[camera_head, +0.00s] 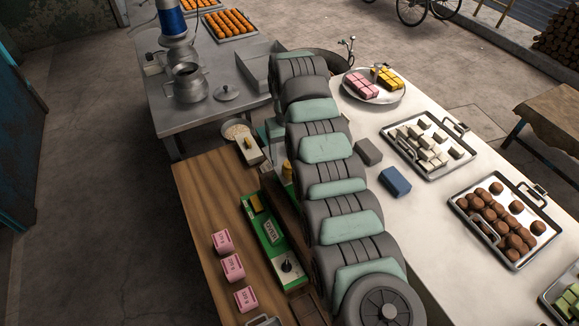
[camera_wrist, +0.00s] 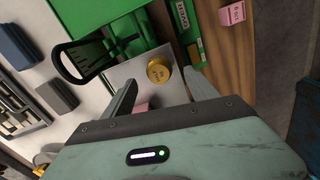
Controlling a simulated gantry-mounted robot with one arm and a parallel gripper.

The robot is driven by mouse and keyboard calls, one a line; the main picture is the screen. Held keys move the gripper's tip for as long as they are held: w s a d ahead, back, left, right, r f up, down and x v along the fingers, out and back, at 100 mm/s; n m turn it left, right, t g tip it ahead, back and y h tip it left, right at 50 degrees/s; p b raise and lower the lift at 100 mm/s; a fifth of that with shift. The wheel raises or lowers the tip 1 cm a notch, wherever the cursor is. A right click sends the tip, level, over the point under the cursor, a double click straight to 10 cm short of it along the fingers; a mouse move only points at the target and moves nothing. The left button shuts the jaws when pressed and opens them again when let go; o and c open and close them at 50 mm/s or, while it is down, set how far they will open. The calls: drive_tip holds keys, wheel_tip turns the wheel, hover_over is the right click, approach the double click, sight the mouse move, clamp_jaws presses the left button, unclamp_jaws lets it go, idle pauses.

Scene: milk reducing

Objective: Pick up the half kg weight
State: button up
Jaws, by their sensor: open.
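A short gold cylindrical weight (camera_wrist: 159,70) sits upright on a grey metal plate (camera_wrist: 128,70) in the wrist view. Its raised label is too small to read surely. My gripper (camera_wrist: 161,87) is open, its two fingers apart on either side just short of the weight, nothing held. A pink object (camera_wrist: 142,106) shows partly between the fingers, cut off by the gripper body. In the head view my arm hides the gripper; a gold piece (camera_head: 287,170) peeks out beside the arm. Several pink block weights (camera_head: 232,267) stand on the wooden table (camera_head: 200,185).
Blue (camera_head: 395,182) and grey boxes (camera_head: 368,151) and trays of sweets (camera_head: 430,143) occupy the white table.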

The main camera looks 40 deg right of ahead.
sight(289, 168)
wheel_tip(289, 168, down, 4)
drive_tip(key=shift+s+f+p, duration=0.1)
drive_tip(key=shift+f+p, duration=0.15)
drive_tip(key=shift+p, duration=0.5)
drive_tip(key=shift+c, duration=0.6)
clamp_jaws()
